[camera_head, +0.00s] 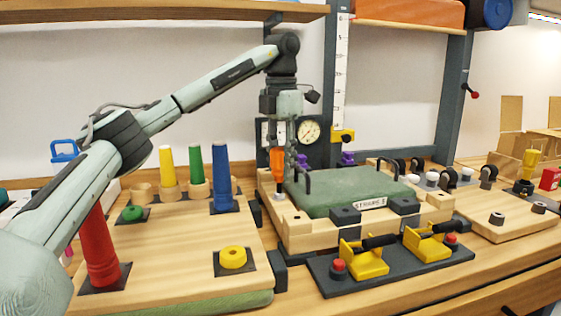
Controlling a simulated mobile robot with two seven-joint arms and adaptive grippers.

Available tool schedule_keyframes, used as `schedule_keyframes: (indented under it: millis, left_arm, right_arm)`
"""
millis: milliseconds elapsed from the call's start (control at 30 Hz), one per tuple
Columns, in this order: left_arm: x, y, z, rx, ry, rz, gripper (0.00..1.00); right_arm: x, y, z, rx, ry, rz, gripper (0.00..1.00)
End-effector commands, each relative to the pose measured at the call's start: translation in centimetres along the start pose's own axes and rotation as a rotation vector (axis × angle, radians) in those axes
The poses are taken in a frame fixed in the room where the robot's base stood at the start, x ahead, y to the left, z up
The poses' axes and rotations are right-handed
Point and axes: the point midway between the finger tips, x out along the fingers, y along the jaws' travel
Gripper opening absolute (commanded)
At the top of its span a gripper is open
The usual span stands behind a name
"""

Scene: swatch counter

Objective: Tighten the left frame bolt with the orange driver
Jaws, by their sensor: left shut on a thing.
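My left gripper (284,133) points straight down over the left end of the wooden frame (287,237). It is shut on the orange driver (277,165), which stands about upright. The driver's lower end meets the frame's left rear area, where a small metal piece (279,195) shows; this is likely the left frame bolt. I cannot tell how the tip sits on it. A green pad (345,190) with dark handles lies in the frame. My right gripper is not in view.
Yellow toggle clamps (365,262) sit on a dark plate in front of the frame. A gauge (309,132) stands behind. Another wooden board (505,222) lies at right.

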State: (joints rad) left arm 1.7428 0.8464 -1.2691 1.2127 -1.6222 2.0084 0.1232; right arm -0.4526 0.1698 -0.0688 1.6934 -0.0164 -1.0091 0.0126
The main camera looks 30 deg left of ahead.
Motion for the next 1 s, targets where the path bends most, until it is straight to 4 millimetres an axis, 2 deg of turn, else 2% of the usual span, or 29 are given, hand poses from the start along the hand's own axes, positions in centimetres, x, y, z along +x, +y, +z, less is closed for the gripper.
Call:
schedule_keyframes:
  millis: [200,300,567,600,667,1000]
  left_arm:
    - [0.12,-0.22,-0.14,0.365,0.003,-0.003,0.0]
    - [0.13,-0.27,-0.14,0.465,0.003,-0.004,0.0]
    - [0.16,-0.29,-0.14,0.499,0.003,-0.005,0.0]
    - [0.16,-0.29,-0.14,0.498,0.003,-0.005,0.33]
    - [0.16,-0.29,-0.13,0.498,0.003,-0.005,0.4]
    - [0.09,-0.26,-0.06,0.457,0.0,-0.003,0.41]
  right_arm:
    - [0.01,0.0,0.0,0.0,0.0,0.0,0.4]
    - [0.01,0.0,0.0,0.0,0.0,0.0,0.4]
    - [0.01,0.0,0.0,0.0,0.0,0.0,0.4]
    - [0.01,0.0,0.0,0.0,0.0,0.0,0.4]
    - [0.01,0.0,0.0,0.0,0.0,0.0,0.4]
    - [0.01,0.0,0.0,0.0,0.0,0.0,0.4]
